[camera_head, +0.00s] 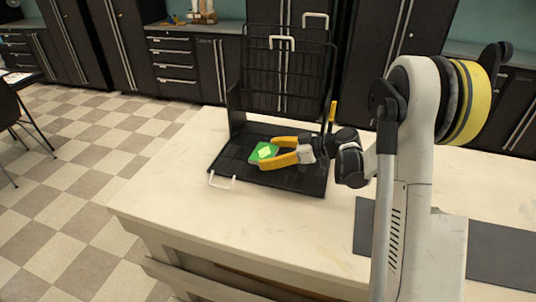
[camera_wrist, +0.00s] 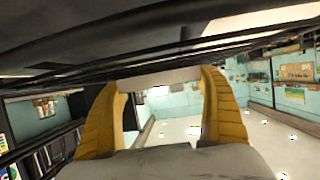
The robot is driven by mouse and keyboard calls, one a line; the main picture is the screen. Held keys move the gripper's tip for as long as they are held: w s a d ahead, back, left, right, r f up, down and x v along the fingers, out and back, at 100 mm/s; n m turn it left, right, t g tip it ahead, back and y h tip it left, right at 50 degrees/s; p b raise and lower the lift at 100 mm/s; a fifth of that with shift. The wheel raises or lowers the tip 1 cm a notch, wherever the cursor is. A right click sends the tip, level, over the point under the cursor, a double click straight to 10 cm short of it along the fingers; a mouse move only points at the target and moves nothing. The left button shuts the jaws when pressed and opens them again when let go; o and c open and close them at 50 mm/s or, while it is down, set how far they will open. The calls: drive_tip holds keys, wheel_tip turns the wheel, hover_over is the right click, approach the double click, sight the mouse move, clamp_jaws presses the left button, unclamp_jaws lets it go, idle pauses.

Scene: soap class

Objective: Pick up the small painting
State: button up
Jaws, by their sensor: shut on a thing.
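The small painting (camera_head: 258,153) is a small green square with a pale yellow shape in its middle. It is in the head view, just over the floor of a black wire rack (camera_head: 225,160); I cannot tell whether it touches the rack. My gripper (camera_head: 268,152) reaches in from the right, with its two yellow fingers shut on the painting. In the wrist view, a pale thin edge (camera_wrist: 160,79) spans between the yellow fingertips, likely the painting seen edge-on. Part of the painting is hidden by the fingers.
The rack has a tall back panel and white handles, and stands on a pale worktable (camera_head: 165,195). A dark grey mat (camera_head: 500,250) lies on the table at the right. The table is bare left of the rack. Dark cabinets (camera_head: 180,70) line the wall behind.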

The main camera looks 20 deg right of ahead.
sight(270, 153)
wheel_tip(270, 153, up, 4)
drive_tip(key=shift+f+p, duration=0.15)
drive_tip(key=shift+p, duration=0.7)
drive_tip(key=s+d+p, duration=0.1)
drive_tip(key=s+d, duration=0.2)
drive_tip(key=d, duration=0.1)
drive_tip(key=s+d, duration=0.4)
drive_tip(key=d, duration=0.1)
drive_tip(key=s+d+p, duration=0.1)
drive_tip(key=s+d, duration=0.2)
drive_tip(key=d, duration=0.2)
drive_tip(key=shift+s+d+f+p, duration=0.25)
drive_tip(key=shift+s+f+p, duration=0.05)
drive_tip(key=shift+s, duration=0.05)
drive_tip(key=w+a+r+m+t+h, duration=0.1)
drive_tip(key=a, duration=0.2)
drive_tip(key=w+a+m+t, duration=0.1)
drive_tip(key=a, duration=0.2)
drive_tip(key=w+a+r+m+h+b, duration=0.1)
drive_tip(key=a, duration=0.2)
drive_tip(key=shift+a+r+t+h, duration=0.25)
drive_tip(key=shift+r+t+h, duration=0.05)
drive_tip(key=shift+t, duration=0.1)
drive_tip(key=s+a+r+m+t+h, duration=0.2)
drive_tip(key=s+a+r+m+h, duration=0.1)
drive_tip(key=a, duration=0.4)
wheel_tip(270, 153, up, 2)
drive_tip(key=shift+m+h+b, duration=0.3)
drive_tip(key=shift+m+h, duration=0.3)
